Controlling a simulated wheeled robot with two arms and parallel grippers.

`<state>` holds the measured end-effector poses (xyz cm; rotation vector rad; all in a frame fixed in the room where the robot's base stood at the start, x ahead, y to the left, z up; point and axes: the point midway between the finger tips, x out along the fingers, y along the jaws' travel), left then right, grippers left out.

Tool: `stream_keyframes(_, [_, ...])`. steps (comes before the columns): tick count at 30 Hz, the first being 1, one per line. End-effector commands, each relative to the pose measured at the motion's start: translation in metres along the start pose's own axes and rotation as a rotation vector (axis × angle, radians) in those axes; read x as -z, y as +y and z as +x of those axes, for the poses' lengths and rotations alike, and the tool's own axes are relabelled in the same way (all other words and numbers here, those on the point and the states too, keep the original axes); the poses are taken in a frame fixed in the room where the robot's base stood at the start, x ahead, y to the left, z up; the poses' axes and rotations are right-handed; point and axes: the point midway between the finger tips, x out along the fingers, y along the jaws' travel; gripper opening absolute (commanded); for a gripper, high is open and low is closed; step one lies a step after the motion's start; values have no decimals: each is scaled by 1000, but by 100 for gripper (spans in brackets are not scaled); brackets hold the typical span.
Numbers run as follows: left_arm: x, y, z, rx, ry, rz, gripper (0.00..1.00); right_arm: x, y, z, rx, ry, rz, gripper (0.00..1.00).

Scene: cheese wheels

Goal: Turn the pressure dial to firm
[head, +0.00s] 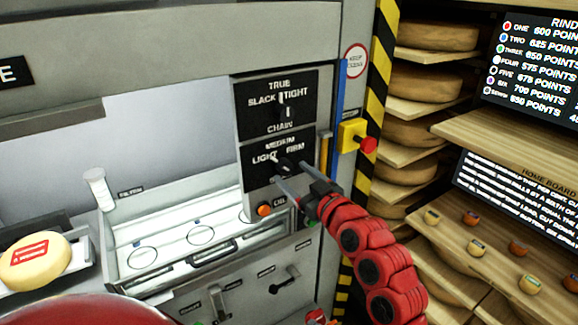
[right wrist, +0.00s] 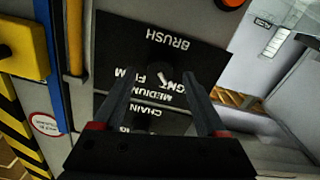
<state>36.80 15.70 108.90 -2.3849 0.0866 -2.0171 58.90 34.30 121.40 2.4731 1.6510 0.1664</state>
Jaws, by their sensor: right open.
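The pressure dial (head: 285,162) is a dark round knob on a black panel marked LIGHT, MEDIUM and FIRM. My right gripper (head: 288,171) is open in front of the panel. In the right wrist view its two fingers (right wrist: 160,84) extend towards the dial, one on each side of it. I cannot tell whether they touch it. My left gripper is not in view.
Above is a chain dial panel (head: 277,103) marked SLACK, TRUE and TIGHT. An orange button (head: 264,210) is just below, and a yellow box with a red button (head: 368,145) is to the right. Shelves of cheese wheels (head: 408,134) stand further right.

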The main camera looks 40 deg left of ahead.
Motion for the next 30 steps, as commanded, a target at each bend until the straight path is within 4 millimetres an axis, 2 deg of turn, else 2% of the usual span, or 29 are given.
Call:
stream_keyframes(6, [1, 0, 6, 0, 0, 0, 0, 0, 0, 22, 2, -3, 3, 74])
stream_keyframes(18, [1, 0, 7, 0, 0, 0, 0, -2, 0, 27, 0, -2, 2, 74])
stream_keyframes(30, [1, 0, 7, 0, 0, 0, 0, -1, 0, 27, 0, -2, 1, 2])
